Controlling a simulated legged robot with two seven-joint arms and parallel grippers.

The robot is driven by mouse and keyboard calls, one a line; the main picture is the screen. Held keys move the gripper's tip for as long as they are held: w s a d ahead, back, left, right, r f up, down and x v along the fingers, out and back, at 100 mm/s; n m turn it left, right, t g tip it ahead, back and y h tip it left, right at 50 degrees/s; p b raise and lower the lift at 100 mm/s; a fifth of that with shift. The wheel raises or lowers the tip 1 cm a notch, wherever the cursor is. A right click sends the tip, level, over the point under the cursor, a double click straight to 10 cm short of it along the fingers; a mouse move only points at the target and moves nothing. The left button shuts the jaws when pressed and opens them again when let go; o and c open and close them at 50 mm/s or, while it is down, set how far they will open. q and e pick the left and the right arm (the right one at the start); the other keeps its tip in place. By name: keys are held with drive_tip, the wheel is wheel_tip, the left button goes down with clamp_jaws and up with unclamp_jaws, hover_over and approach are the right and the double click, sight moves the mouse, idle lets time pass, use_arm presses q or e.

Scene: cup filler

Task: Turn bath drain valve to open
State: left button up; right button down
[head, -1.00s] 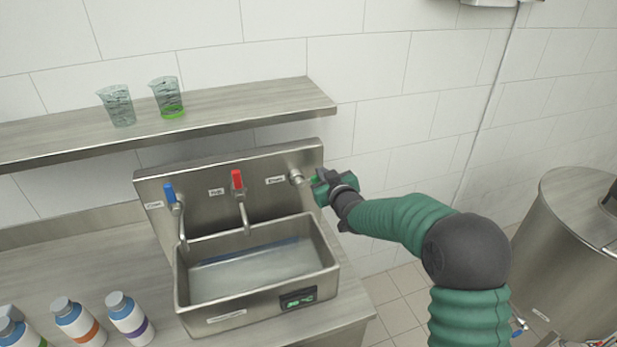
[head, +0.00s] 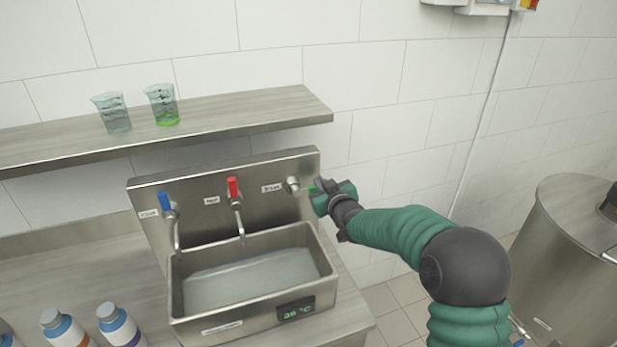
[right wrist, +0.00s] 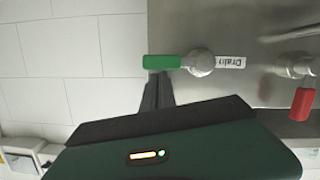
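The drain valve (head: 293,185) is on the right of the sink's steel back panel, labelled "Drain" in the right wrist view. Its green handle (right wrist: 162,62) extends sideways from the round hub (right wrist: 200,62), away from the label (right wrist: 231,62). My right gripper (head: 319,193) is at the handle's side, largely covering it in the head view. In the right wrist view its dark fingers (right wrist: 157,80) lie close together, with their tips right beside the handle's edge. They look shut with nothing between them; contact with the handle is unclear. My left gripper is not in view.
The sink (head: 250,280) holds water and has a display (head: 296,309) reading about 36 °C. Blue (head: 164,202) and red (head: 233,188) handled taps stand left of the valve. A shelf (head: 230,115) with two beakers overhangs behind. A steel drum (head: 565,260) stands at right.

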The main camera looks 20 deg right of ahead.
drive_tip(key=s+r, duration=0.6)
drive_tip(key=s, duration=0.3)
drive_tip(key=shift+s, duration=0.25)
drive_tip(key=shift+d+r, duration=0.1)
drive_tip(key=shift+d, duration=0.15)
drive_tip(key=shift+a, duration=0.1)
idle(0.8)
